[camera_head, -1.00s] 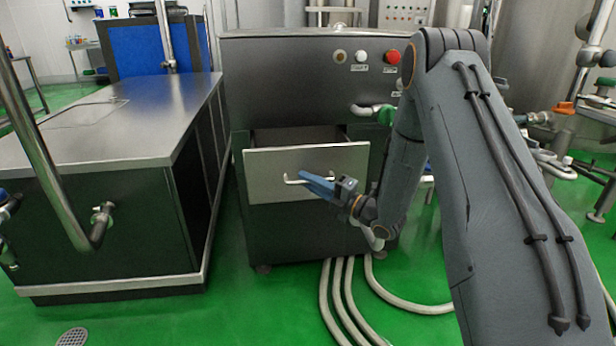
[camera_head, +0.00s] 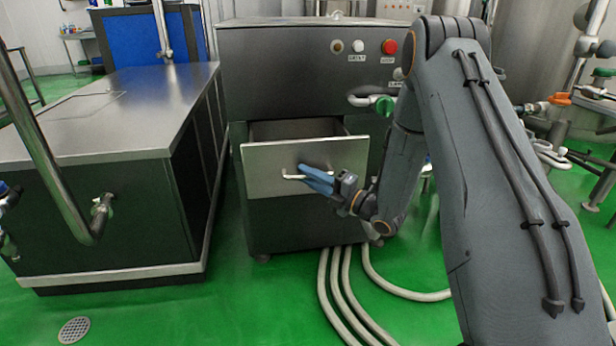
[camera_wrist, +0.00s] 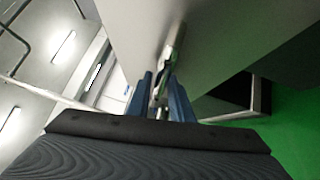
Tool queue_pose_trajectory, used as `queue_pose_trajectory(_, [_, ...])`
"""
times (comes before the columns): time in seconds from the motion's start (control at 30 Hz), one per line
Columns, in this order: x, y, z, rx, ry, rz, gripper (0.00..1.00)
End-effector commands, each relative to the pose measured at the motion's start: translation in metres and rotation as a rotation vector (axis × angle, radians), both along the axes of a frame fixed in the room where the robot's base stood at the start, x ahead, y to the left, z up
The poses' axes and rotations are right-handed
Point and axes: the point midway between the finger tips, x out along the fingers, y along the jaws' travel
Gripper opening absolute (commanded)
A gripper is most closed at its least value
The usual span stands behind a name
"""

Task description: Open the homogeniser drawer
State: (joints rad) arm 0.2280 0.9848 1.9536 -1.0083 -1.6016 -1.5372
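The homogeniser (camera_head: 300,75) is a dark steel cabinet in the middle of the head view. Its drawer (camera_head: 262,176) has a light steel front and stands pulled out, with the dark inside showing above the front. My gripper (camera_head: 308,176) has blue fingers and is at the drawer handle (camera_head: 290,177), reaching in from the right. In the wrist view the blue fingers (camera_wrist: 160,98) lie on either side of the handle bar (camera_wrist: 170,62), closed around it. The right part of the handle is hidden by the fingers in the head view.
A low steel-topped cabinet (camera_head: 130,110) stands close on the left. Pale hoses (camera_head: 345,290) lie on the green floor below the drawer. Open floor (camera_head: 200,310) lies in front.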

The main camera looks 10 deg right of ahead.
Motion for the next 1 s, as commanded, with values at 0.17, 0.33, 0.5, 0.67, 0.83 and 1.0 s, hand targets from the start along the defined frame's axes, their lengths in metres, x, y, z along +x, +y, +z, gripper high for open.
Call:
queue_pose_trajectory(0.17, [-0.009, -0.010, -0.002, 0.000, 0.001, -0.003, 0.20])
queue_pose_trajectory(0.33, [-0.028, -0.031, -0.006, 0.000, 0.002, -0.004, 0.20])
queue_pose_trajectory(0.5, [-0.045, -0.047, -0.009, 0.000, 0.002, -0.003, 0.20])
queue_pose_trajectory(0.67, [-0.053, -0.055, -0.011, 0.000, 0.000, -0.002, 0.20])
queue_pose_trajectory(0.83, [-0.055, -0.056, -0.011, 0.000, 0.000, 0.000, 0.20])
queue_pose_trajectory(1.0, [-0.054, -0.055, -0.011, 0.000, 0.000, 0.000, 0.20])
